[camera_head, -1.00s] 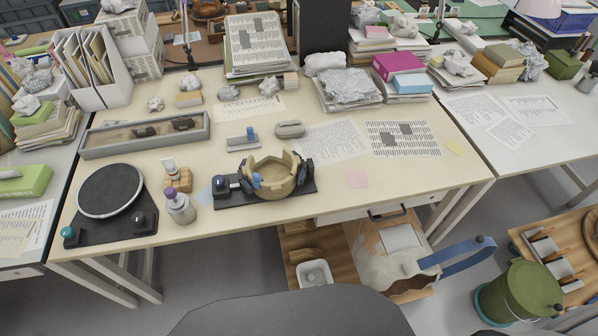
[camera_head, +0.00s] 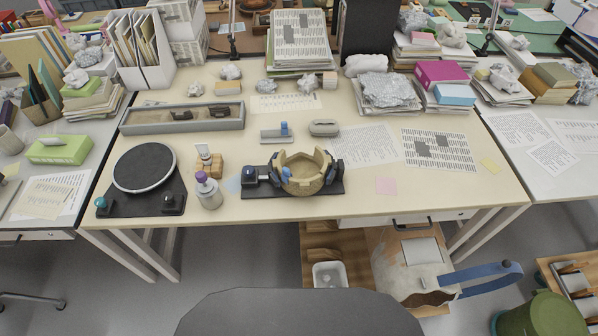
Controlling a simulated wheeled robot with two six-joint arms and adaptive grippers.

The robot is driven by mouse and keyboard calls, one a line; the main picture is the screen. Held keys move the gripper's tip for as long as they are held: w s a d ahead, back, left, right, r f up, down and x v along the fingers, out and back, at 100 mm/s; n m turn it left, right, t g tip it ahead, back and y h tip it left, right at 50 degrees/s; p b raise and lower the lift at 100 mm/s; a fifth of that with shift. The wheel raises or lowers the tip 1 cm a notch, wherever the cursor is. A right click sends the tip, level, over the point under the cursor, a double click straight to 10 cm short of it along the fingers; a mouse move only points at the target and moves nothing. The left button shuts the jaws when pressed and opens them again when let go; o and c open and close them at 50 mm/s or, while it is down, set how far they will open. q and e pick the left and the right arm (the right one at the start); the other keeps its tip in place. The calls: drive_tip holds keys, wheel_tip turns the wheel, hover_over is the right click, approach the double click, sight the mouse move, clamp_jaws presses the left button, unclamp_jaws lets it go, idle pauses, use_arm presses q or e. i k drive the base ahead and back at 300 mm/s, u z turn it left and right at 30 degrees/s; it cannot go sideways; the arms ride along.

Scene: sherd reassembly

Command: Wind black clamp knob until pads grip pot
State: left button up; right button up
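The tan pot (camera_head: 303,171) has a broken, jagged rim and sits upright in a dark clamp (camera_head: 292,190) near the table's front edge. The clamp has a dark block with a blue part (camera_head: 251,174) at its left end and dark blue parts (camera_head: 336,170) at the pot's right side. A small blue piece (camera_head: 287,173) shows against the pot's left front. Neither of my grippers is in view.
A turntable (camera_head: 145,168) stands at the table's left, with a purple-capped bottle (camera_head: 208,192) between it and the clamp. A grey tray (camera_head: 182,118) lies behind. Papers (camera_head: 438,150) lie to the right.

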sight(248, 171)
drive_tip(key=u, duration=1.4)
drive_tip(key=k, duration=0.85)
drive_tip(key=z, duration=1.35)
drive_tip(key=i, duration=0.5)
drive_tip(key=z, duration=0.05)
